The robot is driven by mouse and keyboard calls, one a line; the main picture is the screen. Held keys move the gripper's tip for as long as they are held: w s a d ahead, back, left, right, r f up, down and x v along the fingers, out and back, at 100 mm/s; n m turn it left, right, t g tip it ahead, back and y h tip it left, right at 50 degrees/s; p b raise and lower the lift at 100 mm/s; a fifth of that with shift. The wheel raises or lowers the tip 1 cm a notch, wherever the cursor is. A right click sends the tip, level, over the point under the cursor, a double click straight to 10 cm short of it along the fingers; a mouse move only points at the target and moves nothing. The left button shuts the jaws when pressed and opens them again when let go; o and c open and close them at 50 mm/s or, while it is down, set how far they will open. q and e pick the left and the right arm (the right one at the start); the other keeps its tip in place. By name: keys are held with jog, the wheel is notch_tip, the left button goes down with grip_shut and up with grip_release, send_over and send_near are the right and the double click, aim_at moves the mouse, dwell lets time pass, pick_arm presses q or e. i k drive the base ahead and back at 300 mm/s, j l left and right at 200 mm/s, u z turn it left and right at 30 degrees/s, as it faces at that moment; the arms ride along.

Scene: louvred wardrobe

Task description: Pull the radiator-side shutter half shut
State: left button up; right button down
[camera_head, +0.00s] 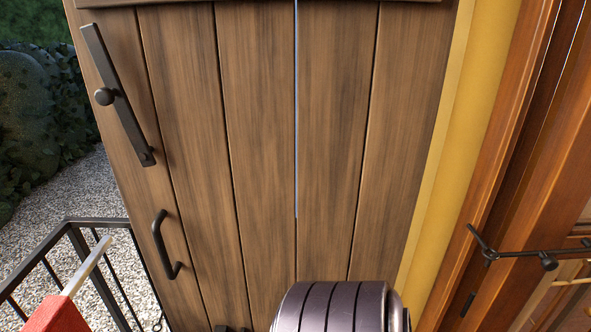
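A brown plank shutter (255,120) fills the middle of the head view. It stands swung outward, its left edge free against the garden and its right edge beside a yellow wall. A dark latch bar (121,100) with a knob sits high near its left edge. A dark pull handle (161,245) is below the bar. A red part with a pale thin finger, seemingly my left gripper (103,246), enters at lower left, apart in the picture from the handle; its opening cannot be told. My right gripper is not in view. No radiator shows.
A black railing (75,232) stands lower left, with gravel (60,195) and bushes (35,105) beyond. The yellow wall (455,160) and an orange-brown wooden frame (500,110) bound the right. A dark bar (520,256) juts there. A dark ribbed part of my body covers the bottom middle.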

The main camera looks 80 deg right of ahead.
aim_at(209, 86)
jog(key=k+l+z, duration=0.4)
jog(key=i+j+z, duration=0.1)
jog(key=z, duration=0.3)
jog(key=i+j+z, duration=0.1)
jog(key=z, duration=0.3)
jog(key=j+z, duration=0.2)
jog(key=z, duration=0.55)
